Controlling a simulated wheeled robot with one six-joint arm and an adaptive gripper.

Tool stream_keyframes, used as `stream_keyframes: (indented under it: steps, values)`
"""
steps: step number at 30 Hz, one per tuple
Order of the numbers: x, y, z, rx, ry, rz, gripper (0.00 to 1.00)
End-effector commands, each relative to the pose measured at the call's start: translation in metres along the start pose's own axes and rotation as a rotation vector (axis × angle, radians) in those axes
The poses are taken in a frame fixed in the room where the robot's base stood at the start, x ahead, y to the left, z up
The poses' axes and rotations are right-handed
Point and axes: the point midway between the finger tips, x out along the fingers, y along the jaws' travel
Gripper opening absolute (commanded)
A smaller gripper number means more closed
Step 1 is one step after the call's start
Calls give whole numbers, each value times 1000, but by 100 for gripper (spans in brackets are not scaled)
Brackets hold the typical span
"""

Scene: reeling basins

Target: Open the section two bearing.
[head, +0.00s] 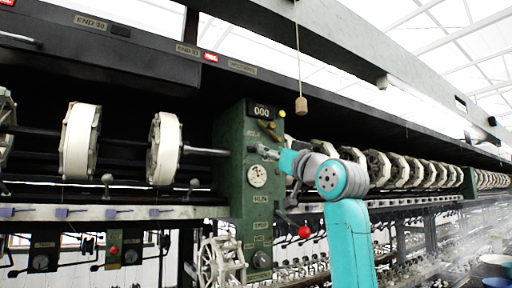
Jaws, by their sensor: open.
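A green machine post (238,190) stands mid-picture in the head view, with a counter reading 000 and a round dial (258,176). A metal shaft (205,151) with white reels runs into its left side. I cannot tell which part is the section two bearing; no part is clearly marked so. My gripper (264,152) is small in the view, at the post's right front face just above the dial. It is open, and nothing shows held in it. Whether it touches a fitting there I cannot tell. My wrist and arm hide part of the post's right side.
White reels (80,142) line the shaft left of the post, and several more recede right. A wooden pull (301,106) hangs on a cord above my arm. A red-knobbed lever (305,232) sits low by my arm. Basins (497,282) stand at lower right.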

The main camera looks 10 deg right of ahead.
Motion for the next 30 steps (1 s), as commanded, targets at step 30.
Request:
stream_keyframes:
  steps: [30]
  values:
    - [76, 0, 0, 0, -1, 0, 25]
